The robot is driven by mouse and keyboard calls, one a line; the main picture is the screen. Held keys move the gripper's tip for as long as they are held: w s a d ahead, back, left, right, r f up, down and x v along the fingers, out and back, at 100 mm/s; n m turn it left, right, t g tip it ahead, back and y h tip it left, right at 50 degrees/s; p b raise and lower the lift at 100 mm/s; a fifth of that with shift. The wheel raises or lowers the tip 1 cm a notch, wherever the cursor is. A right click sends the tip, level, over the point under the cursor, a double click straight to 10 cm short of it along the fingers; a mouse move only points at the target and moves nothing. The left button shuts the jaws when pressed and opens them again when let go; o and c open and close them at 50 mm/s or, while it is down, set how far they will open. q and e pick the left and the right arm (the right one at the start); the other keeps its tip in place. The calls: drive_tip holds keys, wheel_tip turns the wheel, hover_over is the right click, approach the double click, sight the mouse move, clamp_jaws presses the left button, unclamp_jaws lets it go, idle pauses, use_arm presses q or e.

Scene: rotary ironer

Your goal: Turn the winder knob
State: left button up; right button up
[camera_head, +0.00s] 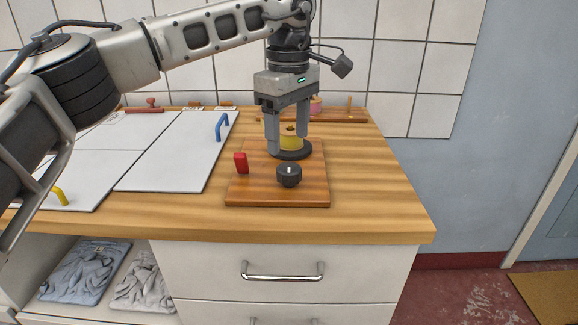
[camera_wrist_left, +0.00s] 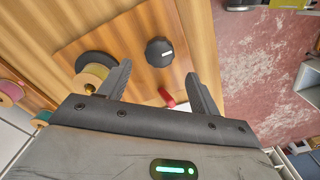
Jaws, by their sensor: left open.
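The winder knob (camera_head: 289,176) is a dark round knob with a short white mark, near the front of a wooden board (camera_head: 260,198) on the counter. It also shows in the left wrist view (camera_wrist_left: 159,52), ahead of the fingertips. A yellow spool (camera_head: 292,142) sits on a black disc behind the knob. A red lever or switch (camera_head: 241,163) stands left of the knob. My left gripper (camera_head: 287,146) points down, open and empty, above the board by the spool. In its wrist view the gripper (camera_wrist_left: 158,72) is apart from the knob. My right gripper is not shown.
White panels with a blue handle (camera_head: 221,127) and a yellow handle (camera_head: 60,196) lie left of the board. Pink spools and a small rack (camera_head: 340,114) stand at the back. The counter right of the board (camera_head: 378,190) is clear. A drawer (camera_head: 284,268) is below.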

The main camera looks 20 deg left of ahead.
sight(289, 167)
use_arm(q)
wheel_tip(289, 167, down, 7)
drive_tip(key=shift+r, duration=0.15)
drive_tip(key=c, duration=1)
drive_tip(key=shift+o, duration=0.2)
drive_tip(key=shift+n, duration=0.3)
